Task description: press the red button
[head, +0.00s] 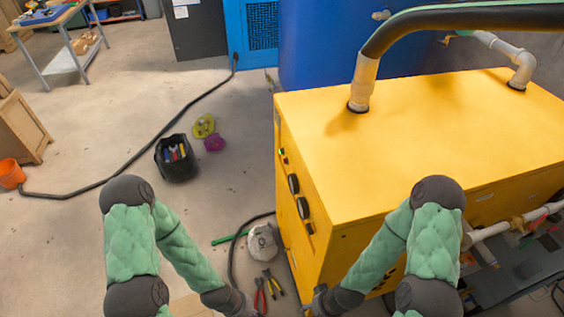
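A yellow machine cabinet (440,120) stands at the right. Its narrow left face carries a column of dark round controls (293,184) and a small green one (283,155), seen at a steep angle. I cannot make out a red button among them. My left gripper (246,308) is at the bottom edge, left of the cabinet and apart from it. My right gripper (318,299) is near the lower corner of the cabinet; I cannot tell whether it touches. Both grippers are small and partly cut off, so their fingers are unclear.
A black tool bag (176,158), red-handled pliers (260,296), yellow-handled pliers (273,284) and a white round object (262,243) lie on the floor. A dark hose (130,165) crosses it. A blue tank (345,45) stands behind the cabinet. Floor at left centre is mostly clear.

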